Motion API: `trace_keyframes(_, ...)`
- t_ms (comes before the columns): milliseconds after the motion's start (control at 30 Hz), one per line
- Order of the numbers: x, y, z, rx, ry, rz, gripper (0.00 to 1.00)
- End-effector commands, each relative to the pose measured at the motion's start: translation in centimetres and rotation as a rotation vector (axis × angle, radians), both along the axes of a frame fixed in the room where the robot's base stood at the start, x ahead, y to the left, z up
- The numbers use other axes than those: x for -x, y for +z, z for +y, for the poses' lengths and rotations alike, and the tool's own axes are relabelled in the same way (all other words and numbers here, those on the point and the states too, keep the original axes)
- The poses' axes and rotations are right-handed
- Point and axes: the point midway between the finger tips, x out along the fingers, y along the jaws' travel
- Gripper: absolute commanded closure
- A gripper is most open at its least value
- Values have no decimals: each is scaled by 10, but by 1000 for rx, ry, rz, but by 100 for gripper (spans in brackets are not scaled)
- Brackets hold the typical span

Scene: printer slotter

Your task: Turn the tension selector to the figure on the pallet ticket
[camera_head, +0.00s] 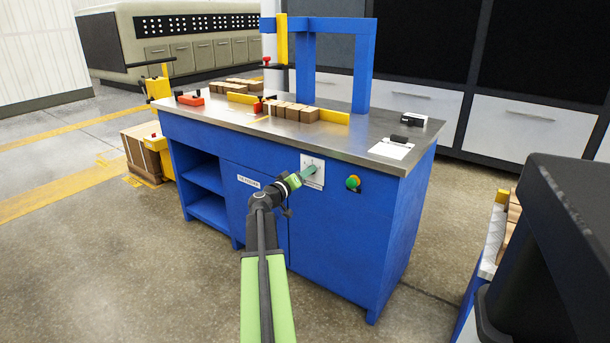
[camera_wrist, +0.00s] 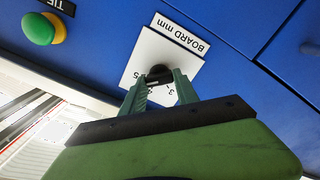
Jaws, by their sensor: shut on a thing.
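A white selector plate (camera_head: 313,165) is on the front of the blue bench. In the wrist view the plate (camera_wrist: 187,57) appears turned over, reads "BOARD mm", and has a black knob (camera_wrist: 159,72). Figures that look like 5 and 3 show around the knob, partly covered by the fingers; its pointer setting cannot be made out. My gripper (camera_head: 306,172) reaches the plate from the left. In the wrist view my gripper (camera_wrist: 160,82) has its green fingers shut on the knob, one on each side. I cannot identify a pallet ticket.
A green button in a yellow ring (camera_head: 353,182) sits right of the plate. The steel benchtop (camera_head: 350,130) carries wooden blocks (camera_head: 293,111) and a white sheet (camera_head: 389,150). A blue frame (camera_head: 365,65) stands on it. The floor in front is clear.

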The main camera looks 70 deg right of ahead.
Motion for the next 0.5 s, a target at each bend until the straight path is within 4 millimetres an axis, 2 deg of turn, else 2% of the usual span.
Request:
trace_keyframes(200, -2, 1, -1, 32, 6, -115, 100)
trace_keyframes(500, -2, 1, -1, 52, 7, -193, 100)
